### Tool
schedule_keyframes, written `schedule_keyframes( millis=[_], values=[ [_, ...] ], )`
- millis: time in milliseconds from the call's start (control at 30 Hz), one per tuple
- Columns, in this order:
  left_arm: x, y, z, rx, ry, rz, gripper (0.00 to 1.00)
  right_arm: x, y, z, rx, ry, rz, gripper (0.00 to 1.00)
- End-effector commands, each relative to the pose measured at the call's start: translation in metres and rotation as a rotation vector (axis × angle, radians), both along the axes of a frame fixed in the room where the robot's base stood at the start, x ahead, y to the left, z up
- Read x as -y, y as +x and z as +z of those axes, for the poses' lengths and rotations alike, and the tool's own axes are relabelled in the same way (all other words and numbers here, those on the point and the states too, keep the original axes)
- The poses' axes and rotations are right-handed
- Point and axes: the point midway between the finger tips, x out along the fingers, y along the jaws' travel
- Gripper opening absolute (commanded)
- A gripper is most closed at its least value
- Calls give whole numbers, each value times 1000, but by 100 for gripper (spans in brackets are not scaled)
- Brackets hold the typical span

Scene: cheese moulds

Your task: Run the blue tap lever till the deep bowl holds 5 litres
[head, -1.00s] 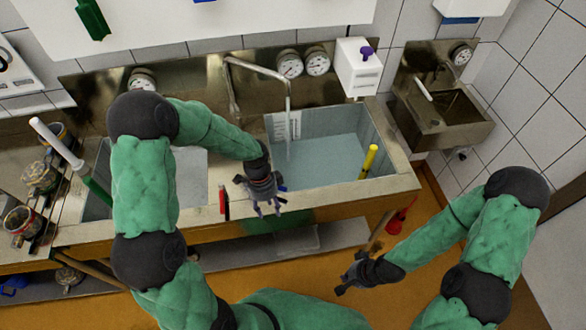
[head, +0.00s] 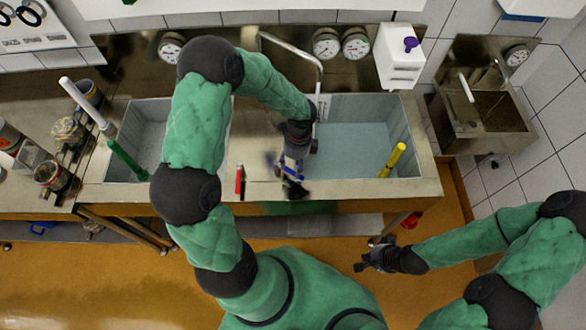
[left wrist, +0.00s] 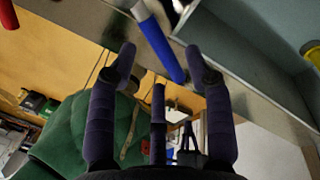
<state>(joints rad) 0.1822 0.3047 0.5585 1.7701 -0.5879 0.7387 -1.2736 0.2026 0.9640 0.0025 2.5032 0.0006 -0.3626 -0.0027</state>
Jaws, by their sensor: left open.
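The blue tap lever (left wrist: 160,45) lies between the spread fingers of my left gripper (left wrist: 160,75) in the left wrist view; I cannot tell whether they touch it.
A red lever (head: 239,181) stands left of my left gripper. A yellow tube (head: 392,160) leans in the bowl's right side.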

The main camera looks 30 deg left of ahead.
Motion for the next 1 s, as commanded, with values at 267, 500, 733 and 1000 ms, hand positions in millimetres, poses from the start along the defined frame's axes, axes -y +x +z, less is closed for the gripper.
schedule_keyframes(
  millis=[267,500,733,1000],
  values=[
    [0,-4,-22,0,0,1,51,0,0,-2,0,0,0,0],
    [0,-4,-23,1,0,1,51,0,0,-2,0,0,0,0],
    [0,-4,-23,1,0,0,0,0,0,-2,0,0,0,0],
    [0,-5,-23,1,0,-6,0,0,0,-1,0,0,0,0]
  ],
)
